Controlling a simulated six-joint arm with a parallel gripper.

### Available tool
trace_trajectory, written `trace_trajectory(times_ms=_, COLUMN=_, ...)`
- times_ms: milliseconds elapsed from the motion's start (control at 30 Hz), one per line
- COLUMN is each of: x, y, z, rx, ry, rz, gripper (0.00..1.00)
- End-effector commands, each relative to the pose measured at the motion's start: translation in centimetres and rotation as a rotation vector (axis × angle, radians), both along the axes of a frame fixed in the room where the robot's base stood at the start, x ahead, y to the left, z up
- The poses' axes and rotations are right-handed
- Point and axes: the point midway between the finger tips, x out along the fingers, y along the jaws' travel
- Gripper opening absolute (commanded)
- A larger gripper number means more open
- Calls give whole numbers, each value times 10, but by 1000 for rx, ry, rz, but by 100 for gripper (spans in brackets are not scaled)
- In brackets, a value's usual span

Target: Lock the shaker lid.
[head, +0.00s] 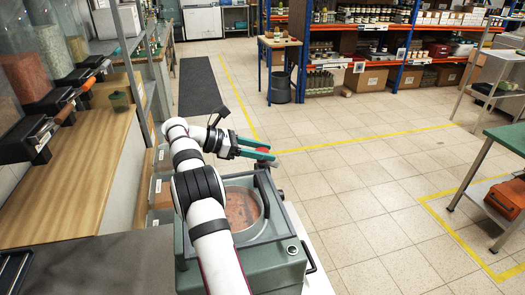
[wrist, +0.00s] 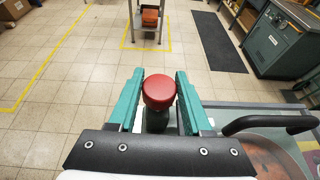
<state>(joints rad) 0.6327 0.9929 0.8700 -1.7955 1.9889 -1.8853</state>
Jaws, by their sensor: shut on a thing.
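The shaker is a green-grey machine (head: 245,262) below my arm in the head view. A grey-framed lid (head: 277,205) appears to lie over its round pan of pinkish grains (head: 240,208); my arm hides part of it. A red knob (wrist: 158,89) on a dark green stem stands at the shaker's far edge. My gripper (wrist: 159,92) has its teal fingers on both sides of the knob and is shut on it. The knob (head: 264,150) also shows at the fingertips in the head view. Whether a latch is engaged cannot be seen.
A black curved handle (wrist: 270,123) stands right of the gripper in the wrist view. A wooden counter (head: 75,170) with grain dispensers is at the left. A green table (head: 508,138) is at the right. The tiled floor beyond the shaker is clear.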

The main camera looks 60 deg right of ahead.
Motion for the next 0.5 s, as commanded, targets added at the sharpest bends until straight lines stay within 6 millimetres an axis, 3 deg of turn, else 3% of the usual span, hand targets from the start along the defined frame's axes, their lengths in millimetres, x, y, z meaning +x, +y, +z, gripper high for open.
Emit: trace_trajectory(times_ms=500, x=-1, y=0, z=0, rx=-1, ry=0, rz=-64, gripper=0)
